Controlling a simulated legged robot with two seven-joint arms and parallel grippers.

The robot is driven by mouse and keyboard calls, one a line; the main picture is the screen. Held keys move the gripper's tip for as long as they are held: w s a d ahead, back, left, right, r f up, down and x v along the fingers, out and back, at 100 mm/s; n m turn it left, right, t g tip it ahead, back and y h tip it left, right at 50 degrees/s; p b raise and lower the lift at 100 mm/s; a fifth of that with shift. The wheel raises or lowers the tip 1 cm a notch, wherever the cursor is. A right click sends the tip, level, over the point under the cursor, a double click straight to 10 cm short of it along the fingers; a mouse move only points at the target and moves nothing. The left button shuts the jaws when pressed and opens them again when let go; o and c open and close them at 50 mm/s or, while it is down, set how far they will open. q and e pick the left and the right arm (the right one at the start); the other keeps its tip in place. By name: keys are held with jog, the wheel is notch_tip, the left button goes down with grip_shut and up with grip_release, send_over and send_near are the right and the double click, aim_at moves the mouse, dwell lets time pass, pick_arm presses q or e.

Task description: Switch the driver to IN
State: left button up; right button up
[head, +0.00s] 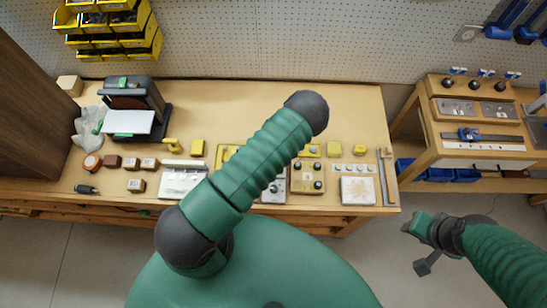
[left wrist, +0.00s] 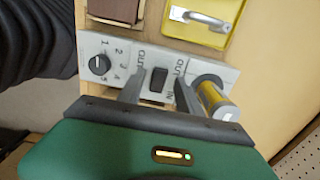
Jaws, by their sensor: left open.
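In the left wrist view a grey panel (left wrist: 121,65) carries a black rocker switch (left wrist: 157,81) with OUT and IN lettering beside it. A round black selector knob (left wrist: 99,64) with numbers sits left of the switch. A yellow and silver cylinder (left wrist: 216,99) lies at the panel's right end. My left gripper (left wrist: 159,92) is open, its two fingers on either side of the switch; contact cannot be told. In the head view my arm hides the left gripper. My right gripper (head: 428,246) is over the floor, right of the bench; its jaw opening is unclear.
Beyond the panel are a brown block (left wrist: 116,10) and a yellow plate with a metal handle (left wrist: 199,20). The wooden bench (head: 240,105) has clear space at the back. A second bench (head: 480,150) stands at right.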

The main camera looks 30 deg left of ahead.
pick_arm(q)
notch_tip(320, 180, up, 17)
jog(key=b, duration=0.1)
jog(key=shift+f, duration=0.2)
jog(key=shift+w, duration=0.1)
